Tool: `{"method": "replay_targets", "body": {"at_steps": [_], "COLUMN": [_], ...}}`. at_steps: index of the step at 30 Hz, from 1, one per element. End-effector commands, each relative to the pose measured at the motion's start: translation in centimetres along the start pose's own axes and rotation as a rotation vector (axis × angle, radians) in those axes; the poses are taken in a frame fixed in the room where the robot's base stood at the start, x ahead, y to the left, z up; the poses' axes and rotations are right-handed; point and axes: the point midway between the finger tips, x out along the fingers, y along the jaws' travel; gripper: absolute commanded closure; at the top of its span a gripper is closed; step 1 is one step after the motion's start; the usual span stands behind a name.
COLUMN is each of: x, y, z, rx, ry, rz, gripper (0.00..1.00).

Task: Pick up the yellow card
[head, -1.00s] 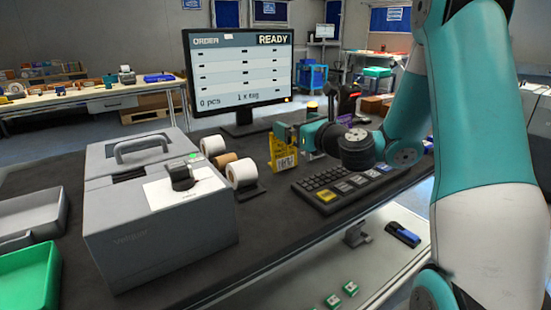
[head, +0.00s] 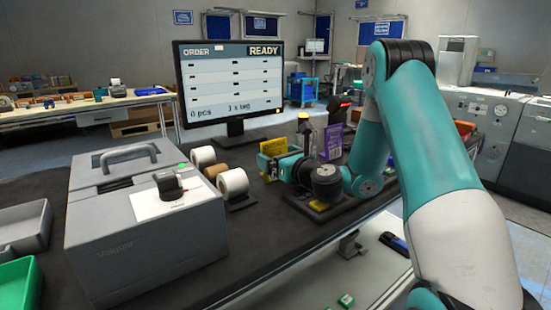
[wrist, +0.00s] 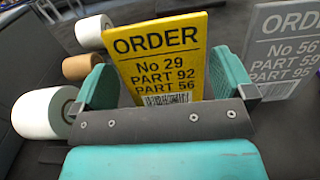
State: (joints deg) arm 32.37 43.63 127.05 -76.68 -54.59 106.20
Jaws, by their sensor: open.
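The yellow card (wrist: 160,45) reads ORDER, No 29, PART 92, PART 56 and stands upright, slightly tilted in the wrist picture. My gripper (wrist: 166,85) is open, with one teal finger on either side of the card. The card's lower part, with its barcode, is partly hidden by my gripper's body. In the head view, the yellow card (head: 273,147) shows above my gripper (head: 274,166), which is down near the tabletop. I cannot tell whether the fingers touch the card.
A grey card (wrist: 285,50) stands just right of my gripper. A monitor (head: 229,80) stands behind; a grey printer (head: 145,230) is at the front left.

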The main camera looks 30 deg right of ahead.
Motion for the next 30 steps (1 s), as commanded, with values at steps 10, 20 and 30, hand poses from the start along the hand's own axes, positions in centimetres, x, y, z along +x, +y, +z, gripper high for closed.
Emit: {"method": "replay_targets", "body": {"at_steps": [10,20,30], "x": [2.4,2.3,2.3], "y": [0.0,0.0,0.0], "z": [0.0,0.0,1.1], "rx": [0.0,0.0,0.0], "ry": [0.0,0.0,-0.001], "rz": [0.0,0.0,0.001], "gripper": [0.0,0.33,0.33]}}
